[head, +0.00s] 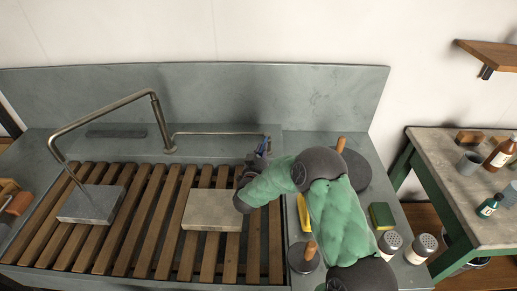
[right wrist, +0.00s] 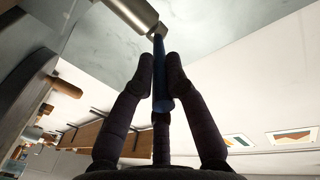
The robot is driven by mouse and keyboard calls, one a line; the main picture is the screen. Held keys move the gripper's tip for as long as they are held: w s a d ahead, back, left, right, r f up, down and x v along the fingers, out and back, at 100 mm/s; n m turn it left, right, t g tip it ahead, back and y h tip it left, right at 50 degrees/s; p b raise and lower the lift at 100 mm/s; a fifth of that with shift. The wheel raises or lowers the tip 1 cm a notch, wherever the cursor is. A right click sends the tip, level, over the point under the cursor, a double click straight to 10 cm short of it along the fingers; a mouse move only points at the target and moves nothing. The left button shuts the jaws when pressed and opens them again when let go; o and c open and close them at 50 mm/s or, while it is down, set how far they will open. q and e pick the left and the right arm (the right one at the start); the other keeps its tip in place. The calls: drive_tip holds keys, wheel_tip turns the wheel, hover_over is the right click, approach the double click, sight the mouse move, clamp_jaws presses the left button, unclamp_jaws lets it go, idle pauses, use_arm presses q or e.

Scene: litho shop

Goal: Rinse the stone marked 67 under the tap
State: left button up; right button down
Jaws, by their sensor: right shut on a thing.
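A grey stone slab (head: 90,205) lies on the wooden slats at the left, below the end of the bent metal tap (head: 100,112). A paler, beige slab (head: 212,210) lies on the slats nearer the middle. No number is readable on either, so I cannot tell which is 67. My right gripper (head: 260,155) is at the back of the sink, around a blue lever at the end of the thin pipe. In the right wrist view the fingers (right wrist: 161,75) are shut on the blue lever (right wrist: 160,85), which joins a metal fitting (right wrist: 130,12). No running water is discernible. My left gripper is out of view.
Right of the slats, a counter holds a green-and-yellow sponge (head: 382,215), two shakers (head: 422,248), a yellow item (head: 303,212) and wooden-handled discs (head: 304,260). A side table (head: 440,160) with bottles stands at the right. Slats between the two stones are clear.

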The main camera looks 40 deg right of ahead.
drive_tip(key=shift+s+d+r+n+t+y+b, duration=0.1)
drive_tip(key=shift+s+d+n+t+y+b, duration=0.3)
drive_tip(key=shift+n+t+y, duration=0.2)
drive_tip(key=shift+s+d+r+n+t+y+b, duration=0.1)
drive_tip(key=shift+s+d+n+t+y+b, duration=0.2)
drive_tip(key=shift+s+d+n+t+y, duration=0.25)
drive_tip(key=shift+w+a+t, duration=0.15)
drive_tip(key=shift+w+t, duration=0.05)
drive_tip(key=shift+t, duration=0.05)
drive_tip(key=c, duration=1.3)
unclamp_jaws()
drive_tip(key=shift+o, duration=0.2)
drive_tip(key=shift+f, duration=0.1)
drive_tip(key=v, duration=1.2)
